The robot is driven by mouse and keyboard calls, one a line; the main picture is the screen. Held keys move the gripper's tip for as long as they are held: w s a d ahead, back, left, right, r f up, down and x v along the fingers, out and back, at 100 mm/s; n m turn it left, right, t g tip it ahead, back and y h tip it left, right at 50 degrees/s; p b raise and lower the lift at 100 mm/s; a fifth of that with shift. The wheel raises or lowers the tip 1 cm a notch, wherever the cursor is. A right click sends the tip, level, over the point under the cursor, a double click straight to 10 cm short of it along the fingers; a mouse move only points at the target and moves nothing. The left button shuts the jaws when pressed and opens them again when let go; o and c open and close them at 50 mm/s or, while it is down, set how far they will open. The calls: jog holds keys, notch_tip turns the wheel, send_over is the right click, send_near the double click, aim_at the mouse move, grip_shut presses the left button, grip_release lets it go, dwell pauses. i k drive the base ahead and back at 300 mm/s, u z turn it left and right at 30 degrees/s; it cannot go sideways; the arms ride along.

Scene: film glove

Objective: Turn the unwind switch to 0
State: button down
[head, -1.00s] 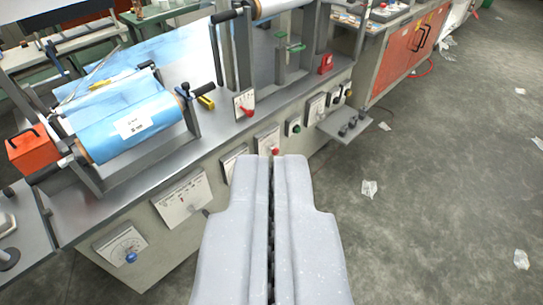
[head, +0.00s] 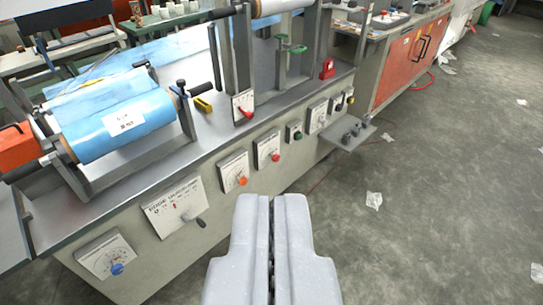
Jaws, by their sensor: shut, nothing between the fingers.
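The front of the grey machine carries several white control panels. I cannot read their labels, so I cannot tell which is the unwind switch. From left to right there is a dial with a blue knob (head: 117,268), a wide panel with a grey lever (head: 201,222), a panel with an orange knob (head: 242,181) and a panel with a red knob (head: 275,157). My gripper (head: 272,200) is shut and empty at the bottom middle. Its tips appear below the red knob and right of the orange knob, apart from both.
A blue film roll (head: 115,125) lies on the machine top at left. A green button (head: 298,136) and a small shelf (head: 350,135) are farther right. A red-handled lever (head: 246,112) stands above the panels. The grey floor (head: 430,190) at right is open, with paper scraps.

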aim_at(276, 158)
jog(key=z, duration=0.3)
jog(key=i, duration=1.2)
jog(key=z, duration=0.45)
jog(key=i, duration=0.7)
